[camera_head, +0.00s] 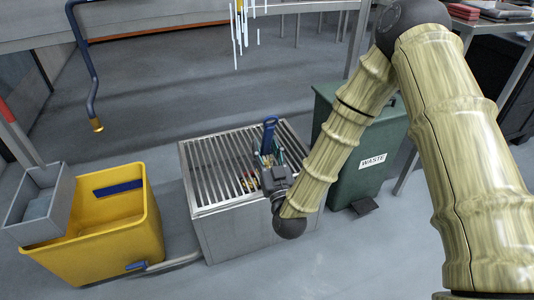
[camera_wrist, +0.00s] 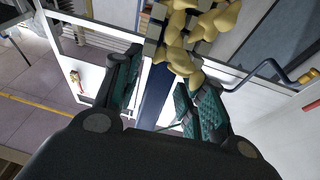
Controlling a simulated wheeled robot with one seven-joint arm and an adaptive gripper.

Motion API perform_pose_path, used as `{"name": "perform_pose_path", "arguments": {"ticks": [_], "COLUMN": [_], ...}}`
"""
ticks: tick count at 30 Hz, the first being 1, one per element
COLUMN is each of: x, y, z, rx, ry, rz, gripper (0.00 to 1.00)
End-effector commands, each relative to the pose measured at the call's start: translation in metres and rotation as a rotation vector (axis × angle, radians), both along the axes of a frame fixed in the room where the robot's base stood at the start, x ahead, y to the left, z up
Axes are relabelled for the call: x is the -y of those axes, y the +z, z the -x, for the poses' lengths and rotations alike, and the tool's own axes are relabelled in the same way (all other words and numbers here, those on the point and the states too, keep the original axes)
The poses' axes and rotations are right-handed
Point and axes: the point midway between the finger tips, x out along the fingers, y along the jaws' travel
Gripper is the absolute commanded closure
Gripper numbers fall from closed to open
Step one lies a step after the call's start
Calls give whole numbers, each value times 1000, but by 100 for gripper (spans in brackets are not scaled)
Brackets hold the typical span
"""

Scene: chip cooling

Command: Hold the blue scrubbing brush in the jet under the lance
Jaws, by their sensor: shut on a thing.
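My gripper (camera_head: 268,160) is shut on the blue scrubbing brush (camera_head: 269,132), over the slatted metal grate (camera_head: 205,165). The brush's blue handle stands up between the fingers in the head view. In the wrist view the handle (camera_wrist: 155,92) runs between the green-padded fingers of my gripper (camera_wrist: 160,95), and lumpy beige bristles (camera_wrist: 185,50) show beyond them. The lance, a bent dark-blue pipe (camera_head: 88,70) with a brass tip (camera_head: 97,125), hangs left of the brush, apart from it. It also shows in the wrist view (camera_wrist: 272,66). No jet shows at its tip.
A yellow bucket (camera_head: 150,225) with a grey box (camera_head: 62,185) on its left side stands at the left. A green waste bin (camera_head: 370,165) stands right of the grate. Thin white streaks (camera_head: 240,35) show at the top. Open floor lies behind the grate.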

Motion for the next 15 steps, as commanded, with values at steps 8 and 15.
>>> {"name": "perform_pose_path", "arguments": {"ticks": [8, 15], "x": [-7, -13], "y": [1, 0], "z": [-22, -43], "rx": [3, 2], "ry": [-1, -2], "rz": [-1, -1], "gripper": [100, 100]}}
